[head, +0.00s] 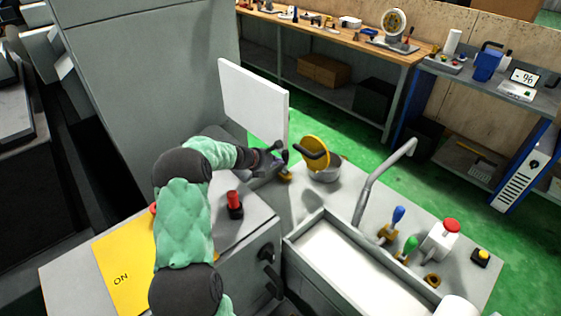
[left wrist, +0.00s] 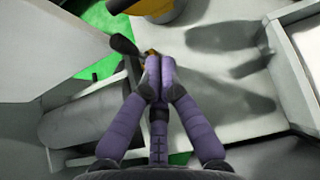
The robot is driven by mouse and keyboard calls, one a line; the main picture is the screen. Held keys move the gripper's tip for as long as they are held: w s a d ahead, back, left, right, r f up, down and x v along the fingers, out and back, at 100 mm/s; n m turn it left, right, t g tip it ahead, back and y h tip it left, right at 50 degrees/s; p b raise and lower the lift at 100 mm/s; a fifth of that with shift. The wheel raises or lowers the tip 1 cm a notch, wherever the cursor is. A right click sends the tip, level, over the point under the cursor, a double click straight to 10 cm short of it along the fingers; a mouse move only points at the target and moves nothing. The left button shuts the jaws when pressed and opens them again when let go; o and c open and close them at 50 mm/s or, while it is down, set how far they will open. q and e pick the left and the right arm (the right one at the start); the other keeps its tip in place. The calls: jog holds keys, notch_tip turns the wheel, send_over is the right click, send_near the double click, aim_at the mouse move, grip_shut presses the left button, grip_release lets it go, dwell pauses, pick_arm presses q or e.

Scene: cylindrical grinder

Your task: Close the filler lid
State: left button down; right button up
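The filler lid (head: 314,150) is a yellow disc with a black handle across it. It stands tilted up over the grey round filler neck (head: 325,173), so it is open. The lid's yellow edge also shows at the top of the left wrist view (left wrist: 165,10). My left gripper (head: 280,160) is just left of the lid, apart from it and low over the machine top. In the left wrist view its purple fingers (left wrist: 158,75) are together, with nothing clearly seen between them. My right gripper is not in view.
A black-knobbed lever (left wrist: 122,44) stands close beside my left fingers. A white panel (head: 253,100) rises behind the gripper. Right of the lid are a bent grey pipe (head: 382,178), an open tray (head: 298,240) and blue and green levers (head: 397,217).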

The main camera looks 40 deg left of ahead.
aim_at(308, 156)
pick_arm(q)
jog(key=w+f+b, duration=0.1)
jog(key=w+f, duration=0.3)
jog(key=w, duration=0.6)
jog(key=shift+w+d+b, duration=0.15)
jog(key=shift+d+b, duration=0.15)
jog(key=shift+d, duration=0.1)
